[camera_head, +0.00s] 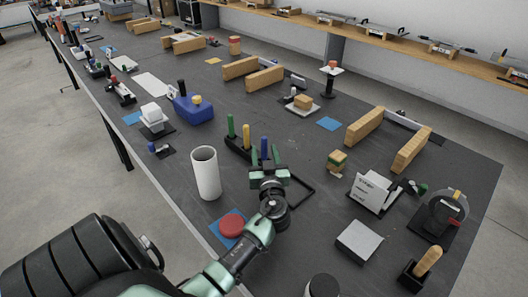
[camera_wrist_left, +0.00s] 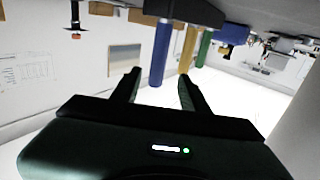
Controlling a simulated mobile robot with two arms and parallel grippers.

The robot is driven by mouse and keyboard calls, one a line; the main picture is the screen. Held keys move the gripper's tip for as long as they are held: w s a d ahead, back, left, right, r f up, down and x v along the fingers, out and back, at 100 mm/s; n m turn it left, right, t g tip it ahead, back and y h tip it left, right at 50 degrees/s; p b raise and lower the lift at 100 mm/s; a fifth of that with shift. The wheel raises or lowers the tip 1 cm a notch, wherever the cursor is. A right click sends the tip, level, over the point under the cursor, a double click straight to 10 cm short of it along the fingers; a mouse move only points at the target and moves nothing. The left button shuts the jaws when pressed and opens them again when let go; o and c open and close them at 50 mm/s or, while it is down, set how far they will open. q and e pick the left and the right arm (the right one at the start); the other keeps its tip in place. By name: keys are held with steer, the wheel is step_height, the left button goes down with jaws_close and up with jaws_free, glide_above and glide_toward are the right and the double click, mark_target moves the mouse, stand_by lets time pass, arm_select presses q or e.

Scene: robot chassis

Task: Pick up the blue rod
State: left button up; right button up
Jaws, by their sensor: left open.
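The blue rod (camera_head: 264,147) stands upright in a black holder (camera_head: 237,149), at the end nearest my left gripper. A yellow rod (camera_head: 246,136) and a green rod (camera_head: 230,126) stand beside it in the same holder. My left gripper (camera_head: 265,153) is open, with its fingertips to either side of the blue rod in the picture. In the left wrist view, the blue rod (camera_wrist_left: 161,52) appears upside down, between and just beyond the open fingertips (camera_wrist_left: 159,75). Contact is not visible. The yellow rod (camera_wrist_left: 187,48) and green rod (camera_wrist_left: 204,48) are to its right there. My right gripper is not in view.
A white cylinder (camera_head: 206,172) stands left of my left gripper. A red disc (camera_head: 231,225) on a blue square lies near the table's front edge. A black frame (camera_head: 301,190) lies just right of the gripper. Wooden blocks (camera_head: 365,127) and a white box (camera_head: 359,241) are farther right.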

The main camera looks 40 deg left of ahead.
mark_target(265, 146)
arm_select(q)
steer(key=p+x, duration=0.1)
steer(key=x, duration=0.3)
steer(key=shift+w+d+f, duration=0.1)
steer(key=shift+w+f, duration=0.1)
steer(key=shift+w, duration=0.05)
steer(key=shift+w+a, duration=0.2)
steer(key=shift+a, duration=0.05)
steer(key=shift+f, duration=0.1)
jaws_close()
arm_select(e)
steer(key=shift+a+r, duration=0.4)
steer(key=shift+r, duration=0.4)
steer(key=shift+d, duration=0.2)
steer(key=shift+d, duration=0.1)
